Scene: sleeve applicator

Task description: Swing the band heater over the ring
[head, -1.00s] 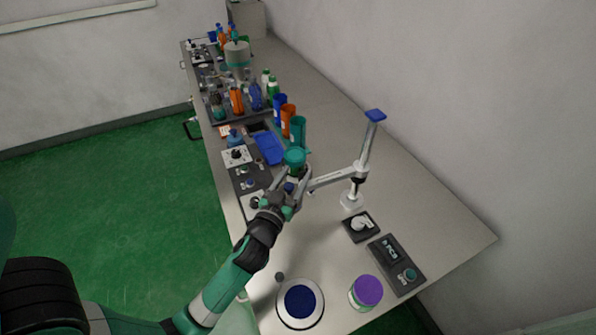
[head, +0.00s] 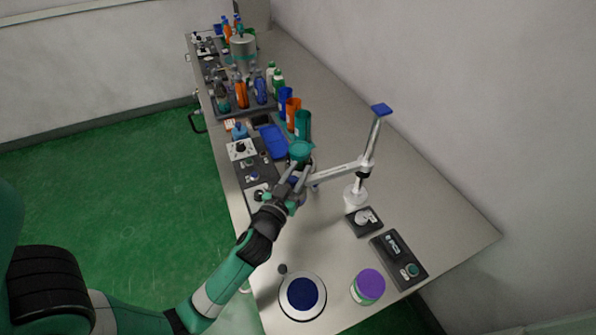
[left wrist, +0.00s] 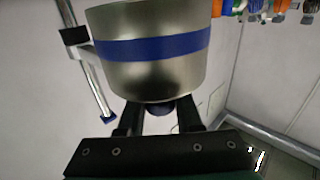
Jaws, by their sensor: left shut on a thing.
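The band heater (left wrist: 150,50) is a metal cylinder with a blue stripe, seen large in the left wrist view. A dark blue knob (left wrist: 162,108) sticks out below it. My left gripper (left wrist: 160,115) is shut on that knob. In the head view my left gripper (head: 293,181) is at the left end of the white swing arm (head: 338,172), which is carried by a post with a blue top (head: 381,109). The heater is mostly hidden there by the gripper. A teal-topped item (head: 301,151) shows just beyond the gripper. I cannot make out the ring. My right gripper is not in view.
Blue, orange and teal cups (head: 303,124) and a tray of bottles stand farther along the bench. A blue tray (head: 273,141) lies left of the cups. A purple-lidded jar (head: 369,285), a round blue-topped plate (head: 302,294) and a dark control box (head: 399,258) are nearer.

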